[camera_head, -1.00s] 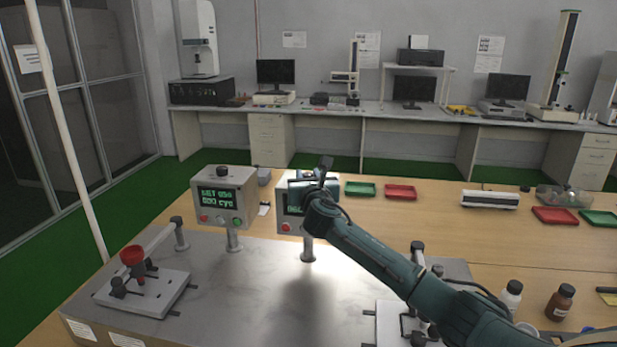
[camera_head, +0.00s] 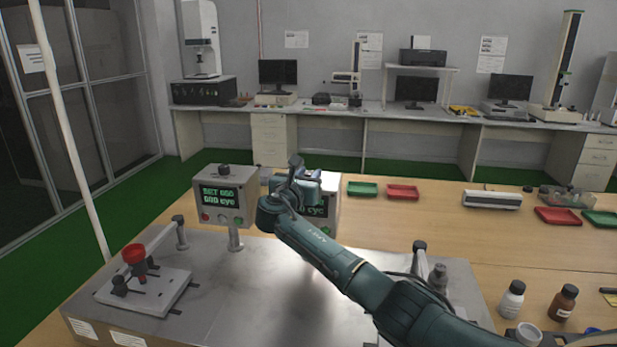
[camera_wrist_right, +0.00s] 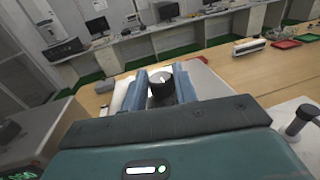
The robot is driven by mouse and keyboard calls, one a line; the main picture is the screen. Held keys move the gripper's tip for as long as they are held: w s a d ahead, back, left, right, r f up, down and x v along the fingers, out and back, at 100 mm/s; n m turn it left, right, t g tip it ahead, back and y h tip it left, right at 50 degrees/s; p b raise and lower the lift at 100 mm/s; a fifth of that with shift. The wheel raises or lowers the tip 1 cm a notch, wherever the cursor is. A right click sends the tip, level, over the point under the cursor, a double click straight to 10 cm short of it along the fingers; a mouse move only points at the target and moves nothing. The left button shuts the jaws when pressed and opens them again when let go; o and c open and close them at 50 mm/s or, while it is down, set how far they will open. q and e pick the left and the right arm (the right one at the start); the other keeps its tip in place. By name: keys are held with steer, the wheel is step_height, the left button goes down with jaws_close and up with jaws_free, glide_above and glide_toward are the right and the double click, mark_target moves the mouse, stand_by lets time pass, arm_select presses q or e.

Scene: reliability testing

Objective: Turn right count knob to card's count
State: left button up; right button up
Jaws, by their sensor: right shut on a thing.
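The right counter box (camera_head: 333,210) stands on a post on the metal plate; my right arm hides most of its green display, and only the end of its text shows. Its black knob (camera_wrist_right: 160,84), with a white mark, sits on top between the fingers of my right gripper (camera_wrist_right: 161,88). The gripper is shut on the knob; in the head view my right gripper (camera_head: 295,180) covers it. The left counter box (camera_head: 207,218) has a dark knob (camera_head: 224,170) on top and a green two-line display. I cannot make out a count card. My left gripper is not in view.
A lever fixture with a red cup (camera_head: 134,254) stands at left on the metal plate (camera_head: 235,290). Bottles (camera_head: 512,298) stand at right. Green (camera_head: 362,188) and red (camera_head: 403,191) trays lie behind on the wooden table. A bench with monitors lines the wall.

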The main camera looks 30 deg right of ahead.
steer(key=shift+m+g+h, duration=0.3)
steer(key=o, duration=1)
steer(key=shift+c, duration=0.2)
steer(key=shift+a, duration=0.1)
steer(key=b+v, duration=0.2)
steer(key=v, duration=1.1)
